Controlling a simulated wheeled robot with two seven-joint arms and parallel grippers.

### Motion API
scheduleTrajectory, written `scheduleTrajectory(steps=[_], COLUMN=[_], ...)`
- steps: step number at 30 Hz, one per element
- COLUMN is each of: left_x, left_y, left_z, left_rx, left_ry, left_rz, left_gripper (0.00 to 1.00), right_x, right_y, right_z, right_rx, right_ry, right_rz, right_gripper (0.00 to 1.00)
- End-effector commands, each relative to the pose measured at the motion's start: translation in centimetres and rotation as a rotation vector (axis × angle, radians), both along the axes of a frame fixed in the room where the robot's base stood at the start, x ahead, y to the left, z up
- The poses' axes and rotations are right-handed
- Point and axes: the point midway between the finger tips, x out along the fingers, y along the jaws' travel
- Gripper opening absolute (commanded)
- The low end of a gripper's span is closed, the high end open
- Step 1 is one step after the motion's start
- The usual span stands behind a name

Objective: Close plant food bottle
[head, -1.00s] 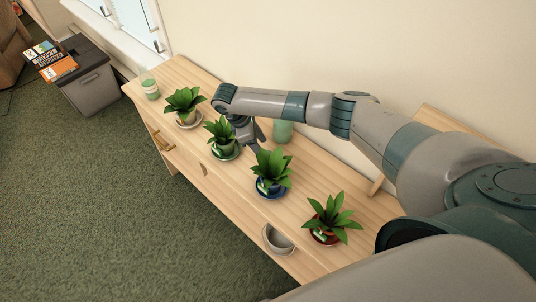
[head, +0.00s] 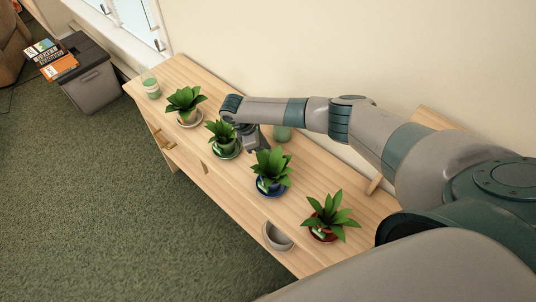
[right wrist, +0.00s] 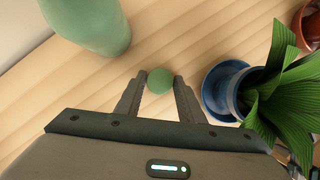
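The green plant food bottle (head: 282,132) stands at the back of the wooden shelf top, partly hidden behind my right forearm. In the right wrist view the bottle (right wrist: 88,24) is at the upper left, its top cut off by the frame edge. A small round green cap (right wrist: 160,81) is between the fingertips of my right gripper (right wrist: 160,83), which touch it on both sides. The gripper and cap are apart from the bottle. In the head view my right gripper (head: 262,147) is between the bottle and the potted plants. My left gripper is out of view.
A plant in a blue pot and saucer (right wrist: 216,92) is close to the right finger. Other potted plants (head: 332,216) stand along the shelf top (head: 305,172). A pale green jar (head: 151,88) is at the far left end, and an empty bowl (head: 277,237) is at the front edge.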

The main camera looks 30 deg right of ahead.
Motion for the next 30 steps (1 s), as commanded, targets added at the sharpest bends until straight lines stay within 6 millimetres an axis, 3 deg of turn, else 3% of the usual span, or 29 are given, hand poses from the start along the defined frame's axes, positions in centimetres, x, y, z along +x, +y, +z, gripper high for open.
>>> scheduleTrajectory(steps=[17, 23, 30], left_x=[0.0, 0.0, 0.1], left_y=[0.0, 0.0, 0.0], left_z=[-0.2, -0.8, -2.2], left_rx=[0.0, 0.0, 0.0], left_ry=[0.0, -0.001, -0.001], left_rz=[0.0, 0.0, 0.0], left_gripper=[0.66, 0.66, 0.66], right_x=[0.0, 0.1, 0.1], right_y=[0.0, 0.0, 0.0], right_z=[0.5, 2.3, 6.2], right_rx=[0.001, 0.001, 0.001], right_ry=[-0.001, -0.002, -0.002], right_rz=[-0.001, 0.002, 0.001], right_gripper=[0.1, 0.1, 0.1])
